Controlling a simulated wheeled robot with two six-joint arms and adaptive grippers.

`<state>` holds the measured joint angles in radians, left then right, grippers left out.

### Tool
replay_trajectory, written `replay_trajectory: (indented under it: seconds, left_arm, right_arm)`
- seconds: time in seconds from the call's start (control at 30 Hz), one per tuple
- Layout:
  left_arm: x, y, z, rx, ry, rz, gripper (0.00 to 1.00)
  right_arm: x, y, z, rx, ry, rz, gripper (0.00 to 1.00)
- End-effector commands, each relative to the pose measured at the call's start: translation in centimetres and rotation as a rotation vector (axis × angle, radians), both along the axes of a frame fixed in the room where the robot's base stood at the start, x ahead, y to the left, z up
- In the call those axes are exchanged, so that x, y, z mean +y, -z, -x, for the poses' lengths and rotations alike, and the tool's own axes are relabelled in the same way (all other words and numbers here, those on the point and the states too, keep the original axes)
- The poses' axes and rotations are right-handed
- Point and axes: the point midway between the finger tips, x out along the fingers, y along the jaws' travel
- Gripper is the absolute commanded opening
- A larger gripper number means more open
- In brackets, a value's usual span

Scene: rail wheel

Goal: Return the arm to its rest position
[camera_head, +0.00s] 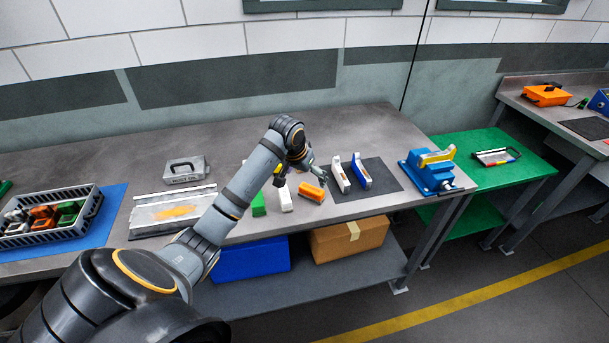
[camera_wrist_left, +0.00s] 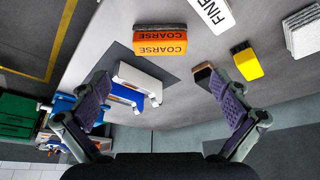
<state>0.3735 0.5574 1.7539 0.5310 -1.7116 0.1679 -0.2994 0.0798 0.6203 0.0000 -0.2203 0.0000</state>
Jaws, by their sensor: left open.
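My left arm reaches in from the left in the head view, over the long grey workbench (camera_head: 120,162). My left gripper (camera_head: 309,170) is small there and hangs above the bench near an orange block. In the left wrist view the gripper's two purple-padded fingers (camera_wrist_left: 162,88) stand wide apart with nothing between them. The orange block (camera_head: 312,192), marked COARSE, also shows in the wrist view (camera_wrist_left: 160,43), apart from the fingers. My right gripper is not in view.
White (camera_head: 340,174) and blue-and-white (camera_head: 361,172) tools lie on a dark mat (camera_head: 382,172). A blue vise (camera_head: 430,178) stands at the bench's right end. The back middle is clear.

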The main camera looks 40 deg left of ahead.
Motion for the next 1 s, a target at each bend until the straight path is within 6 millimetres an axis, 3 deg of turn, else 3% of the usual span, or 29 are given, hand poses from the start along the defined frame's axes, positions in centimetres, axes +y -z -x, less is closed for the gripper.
replay_trajectory:
  seconds: [0.2, 0.73, 0.87, 1.0]
  left_arm:
    - [0.0, -1.9, 0.8, -0.001, -0.001, -0.002, 1.0]
    - [-0.1, -1.9, 0.9, 0.001, 0.001, 0.0, 1.0]
    - [-2.1, 0.9, 2.5, 0.018, 0.037, -0.014, 1.0]
    - [-6.8, 6.8, 8.0, 0.046, 0.118, -0.041, 1.0]
  right_arm:
    - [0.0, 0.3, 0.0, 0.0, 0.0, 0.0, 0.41]
    - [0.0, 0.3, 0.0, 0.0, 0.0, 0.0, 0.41]
    - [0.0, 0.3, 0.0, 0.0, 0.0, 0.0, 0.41]
    - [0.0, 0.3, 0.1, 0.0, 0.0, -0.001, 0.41]
